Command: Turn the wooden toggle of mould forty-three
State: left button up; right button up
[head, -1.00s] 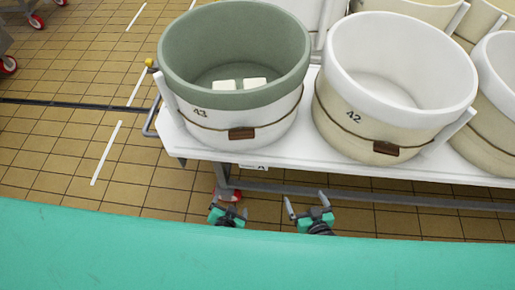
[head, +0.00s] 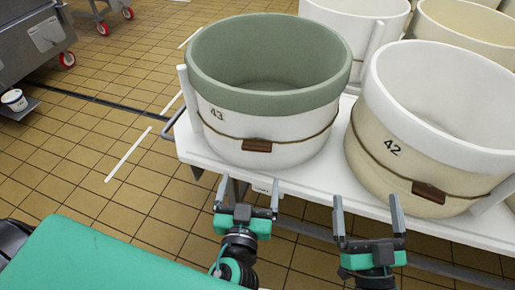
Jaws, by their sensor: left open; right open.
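Mould forty-three (head: 225,140) is a white round mould with a green-grey upper band, on the white table in the head view. Its brown wooden toggle (head: 257,146) sits on a cord around its front and lies roughly level. My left gripper (head: 247,196) is open and empty, below and slightly left of the toggle, apart from it. My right gripper (head: 368,216) is open and empty, in front of mould forty-two (head: 375,140), below and left of that mould's own wooden toggle (head: 429,193). The floor of mould forty-three is mostly hidden by its near wall.
The white table (head: 205,152) has a narrow bare front edge. More moulds (head: 470,30) stand behind and to the right. Tiled floor (head: 90,165) is open on the left. A grey metal cart (head: 35,45) with red wheels stands at the far left.

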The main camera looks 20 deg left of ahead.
aim_at(256, 149)
pick_arm(q)
jog(key=w, duration=0.3)
jog(key=w+a, duration=0.1)
jog(key=w, duration=0.6)
jog(key=shift+a, duration=0.35)
jog(key=shift+w+a, duration=0.15)
jog(key=shift+w, duration=0.45)
pick_arm(e)
jog(key=shift+a+f+g, duration=0.2)
jog(key=shift+f+g, duration=0.3)
jog(key=shift+f, duration=0.35)
pick_arm(q)
jog(key=c, duration=1)
